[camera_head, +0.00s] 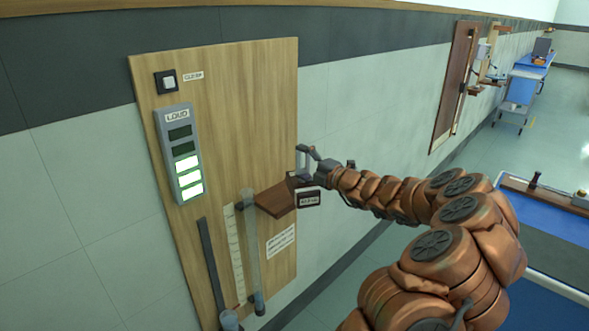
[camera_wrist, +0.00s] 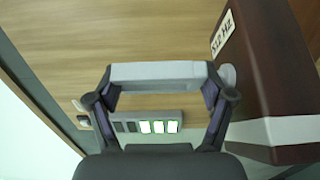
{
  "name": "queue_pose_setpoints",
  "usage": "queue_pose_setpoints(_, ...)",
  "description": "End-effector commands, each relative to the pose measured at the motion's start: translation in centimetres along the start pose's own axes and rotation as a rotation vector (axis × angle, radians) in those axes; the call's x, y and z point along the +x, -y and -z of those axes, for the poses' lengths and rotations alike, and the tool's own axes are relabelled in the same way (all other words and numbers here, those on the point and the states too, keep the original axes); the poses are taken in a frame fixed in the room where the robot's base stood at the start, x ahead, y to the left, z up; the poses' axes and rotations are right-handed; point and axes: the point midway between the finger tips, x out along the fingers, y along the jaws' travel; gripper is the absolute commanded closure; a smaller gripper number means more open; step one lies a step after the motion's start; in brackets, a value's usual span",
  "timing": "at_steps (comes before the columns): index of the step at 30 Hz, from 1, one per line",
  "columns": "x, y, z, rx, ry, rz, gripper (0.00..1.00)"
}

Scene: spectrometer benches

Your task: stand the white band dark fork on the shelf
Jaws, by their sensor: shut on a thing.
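The fork is a grey metal fork on a dark red-brown box with a white band and a "512 HZ" label. In the wrist view its dark box (camera_wrist: 265,75) fills the right side, and a grey bar (camera_wrist: 155,72) lies between my fingers. In the head view the fork's grey prongs (camera_head: 299,157) point up at my gripper (camera_head: 312,168), with a dark labelled face (camera_head: 308,198) below. My gripper is shut on the fork. The brown shelf (camera_head: 272,199) sticks out from the wooden board, just left of and below my gripper. I cannot tell whether the box touches it.
The wooden board (camera_head: 225,110) carries a "LOUD" meter (camera_head: 180,153), its lower cells lit, and a switch (camera_head: 166,81). A clear tube (camera_head: 250,240) stands close left of the shelf. A blue-topped table (camera_head: 545,235) is at right; a blue cart (camera_head: 525,85) stands far back.

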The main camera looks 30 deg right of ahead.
Motion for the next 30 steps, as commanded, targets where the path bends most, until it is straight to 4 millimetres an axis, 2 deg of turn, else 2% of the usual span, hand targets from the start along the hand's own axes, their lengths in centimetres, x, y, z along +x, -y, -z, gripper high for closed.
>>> queue_pose_setpoints(3,1.7,0.0,0.1,0.0,-0.002,0.0,0.89)
queue_pose_setpoints(9,3.0,0.3,0.1,0.002,-0.001,0.001,0.89)
queue_pose_setpoints(21,3.0,3.6,0.0,0.002,0.001,0.002,0.89)
queue_pose_setpoints(30,3.0,3.8,0.0,0.0,0.0,0.0,0.89)
